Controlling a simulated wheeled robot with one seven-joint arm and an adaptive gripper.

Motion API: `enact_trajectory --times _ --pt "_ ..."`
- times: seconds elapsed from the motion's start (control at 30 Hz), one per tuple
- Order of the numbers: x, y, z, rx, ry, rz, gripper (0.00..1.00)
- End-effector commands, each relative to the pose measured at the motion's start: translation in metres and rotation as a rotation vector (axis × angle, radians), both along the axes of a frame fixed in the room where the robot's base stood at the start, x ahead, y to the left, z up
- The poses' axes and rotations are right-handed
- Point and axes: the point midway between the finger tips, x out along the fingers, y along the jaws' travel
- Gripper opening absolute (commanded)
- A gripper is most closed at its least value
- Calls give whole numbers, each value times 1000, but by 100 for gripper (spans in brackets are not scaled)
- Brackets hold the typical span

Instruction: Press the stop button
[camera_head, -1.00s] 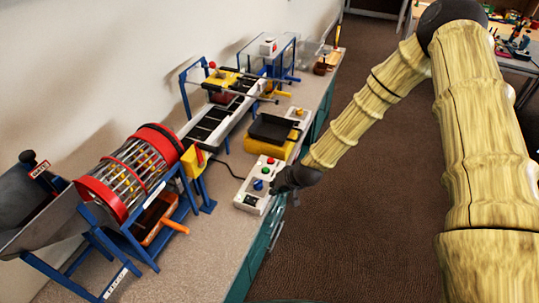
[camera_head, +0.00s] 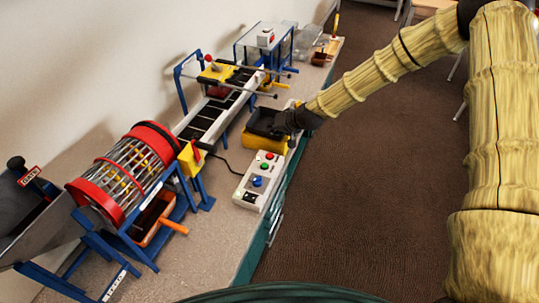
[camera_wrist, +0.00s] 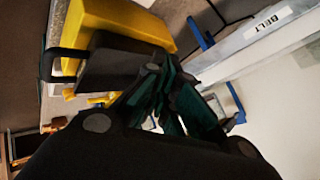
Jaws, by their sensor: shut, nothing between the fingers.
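The white control box (camera_head: 241,194) lies on the bench near its front edge. It carries a red button (camera_head: 269,156), a green button (camera_head: 264,167), a blue knob (camera_head: 257,182) and a dark switch (camera_head: 249,197). No stop label is readable; the red button is at the box's far end. My gripper (camera_head: 281,123) is beyond the box, in front of the black tray in the head view, and touches none of the buttons. In the wrist view its dark green fingers (camera_wrist: 168,90) are together and empty. The control box is not clearly visible there.
A yellow unit (camera_head: 262,142) with a black tray (camera_head: 262,121) is beside my gripper, and also shows in the wrist view (camera_wrist: 120,20). A conveyor (camera_head: 208,112) and a red-rimmed drum (camera_head: 125,172) stand behind. Open floor (camera_head: 390,170) lies to the right.

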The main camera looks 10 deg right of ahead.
Motion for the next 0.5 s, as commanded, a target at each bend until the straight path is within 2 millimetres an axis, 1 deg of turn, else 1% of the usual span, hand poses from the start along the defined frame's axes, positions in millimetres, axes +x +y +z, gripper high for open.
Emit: enact_trajectory --times 0.27,0.5 --pt "0 1 -13 -1 0 1 0" --pt "0 2 -37 2 3 1 0"
